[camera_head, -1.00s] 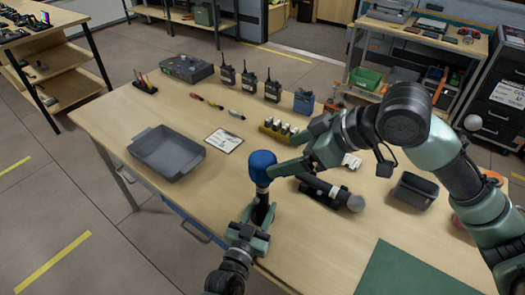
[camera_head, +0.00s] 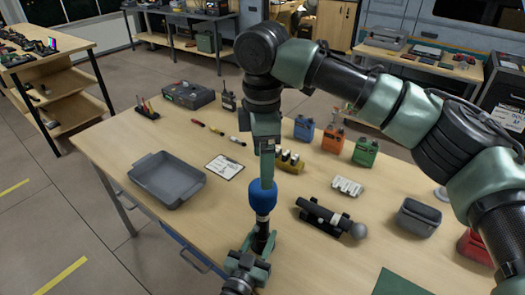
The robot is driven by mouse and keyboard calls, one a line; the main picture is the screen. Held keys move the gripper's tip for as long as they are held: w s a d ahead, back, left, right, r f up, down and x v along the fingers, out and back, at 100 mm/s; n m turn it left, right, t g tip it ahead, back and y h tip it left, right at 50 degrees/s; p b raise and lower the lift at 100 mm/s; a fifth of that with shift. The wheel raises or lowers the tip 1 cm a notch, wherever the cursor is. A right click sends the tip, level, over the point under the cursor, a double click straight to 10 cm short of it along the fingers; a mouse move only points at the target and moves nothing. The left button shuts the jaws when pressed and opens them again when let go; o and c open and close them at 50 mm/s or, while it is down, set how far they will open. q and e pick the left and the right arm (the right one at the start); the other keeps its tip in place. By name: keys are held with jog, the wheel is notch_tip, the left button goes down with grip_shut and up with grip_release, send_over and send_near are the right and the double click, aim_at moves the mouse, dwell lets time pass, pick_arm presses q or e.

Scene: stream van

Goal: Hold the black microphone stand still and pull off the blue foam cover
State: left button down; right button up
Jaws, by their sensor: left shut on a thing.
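The blue foam cover (camera_head: 263,198) sits on top of the upright black microphone stand (camera_head: 262,224) near the table's front edge. A light band shows just below the foam. My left gripper (camera_head: 260,243) is shut on the black stand, low down. My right gripper (camera_head: 267,172) points down from above, its finger at the upper part of the foam. It is seen edge-on, so I cannot tell whether its fingers are apart or touch the foam.
A grey tray (camera_head: 168,179) and a white card (camera_head: 224,166) lie to the left. A black handheld microphone (camera_head: 331,217) lies to the right, with a grey bin (camera_head: 418,218) beyond. Blue, orange and green containers (camera_head: 364,151) stand behind. A green mat (camera_head: 400,284) lies at front right.

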notch_tip(320, 180, down, 10)
jog(key=shift+r, duration=0.2)
jog(key=c, duration=1.6)
jog(key=shift+r, duration=0.2)
jog(key=shift+r, duration=2.6)
jog(key=shift+r, duration=1.45)
